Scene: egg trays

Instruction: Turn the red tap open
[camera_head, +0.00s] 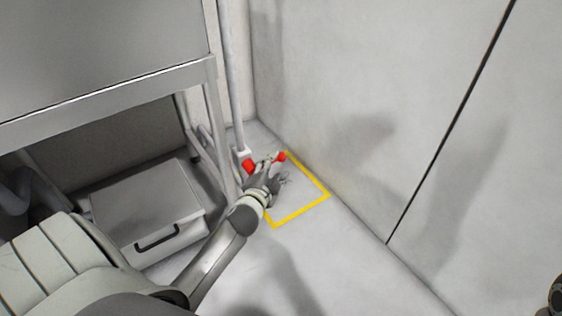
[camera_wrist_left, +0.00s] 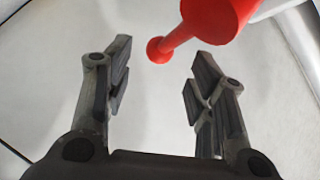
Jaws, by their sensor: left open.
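The red tap (camera_head: 249,167) sits low on a grey pipe in the corner, and its handle ends in a red knob (camera_head: 283,156). In the left wrist view the red tap body (camera_wrist_left: 215,14) is at the top, with its handle slanting down to the round knob (camera_wrist_left: 158,50). My left gripper (camera_head: 273,162) is right at the tap, reaching down from the lower left. Its fingers (camera_wrist_left: 161,72) are open, and the knob appears in the gap between the fingertips, touching neither in the picture. The gripper partly covers the tap in the head view.
A yellow outlined square (camera_head: 300,217) marks the floor below the tap. A metal table (camera_head: 110,100) stands at the left, with a grey box with a black handle (camera_head: 150,195) under it. A pale wall (camera_head: 350,120) rises close on the right. The floor in front is clear.

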